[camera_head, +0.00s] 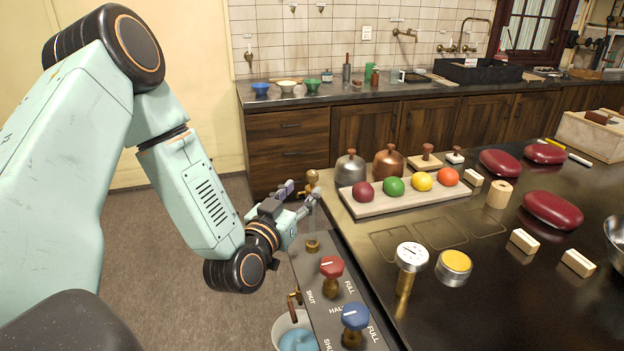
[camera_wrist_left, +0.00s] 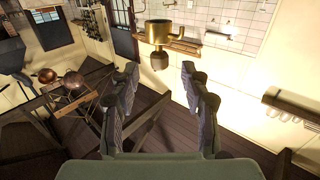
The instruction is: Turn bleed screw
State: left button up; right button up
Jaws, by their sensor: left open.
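My left gripper (camera_head: 300,195) reaches in from the left, over the far end of a grey panel (camera_head: 322,313). Its two fingers are apart with nothing between them. A small brass fitting (camera_head: 312,178) shows just beyond the fingertips; whether it is the bleed screw I cannot tell. In the left wrist view the open fingers of the left gripper (camera_wrist_left: 160,76) point at a brass cup-shaped part (camera_wrist_left: 158,32) with a brown knob (camera_wrist_left: 159,61) below it. The knob lies in line with the gap, beyond the tips, and no contact shows. My right gripper is out of view.
The panel carries a red knob (camera_head: 332,267) and a blue knob (camera_head: 355,317). A bucket (camera_head: 284,326) with blue liquid is left of it. On the dark counter are a tray (camera_head: 400,202) of coloured balls, a gauge (camera_head: 411,256) and a yellow-topped tin (camera_head: 454,266).

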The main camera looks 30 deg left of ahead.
aim_at(311, 182)
pick_arm(q)
jog(key=w, duration=0.6)
jog(key=shift+a, duration=0.35)
jog(key=shift+w+a, duration=0.2)
jog(key=shift+w, duration=0.1)
jog(key=shift+s+r, duration=0.1)
jog(key=shift+c, duration=0.3)
grip_shut()
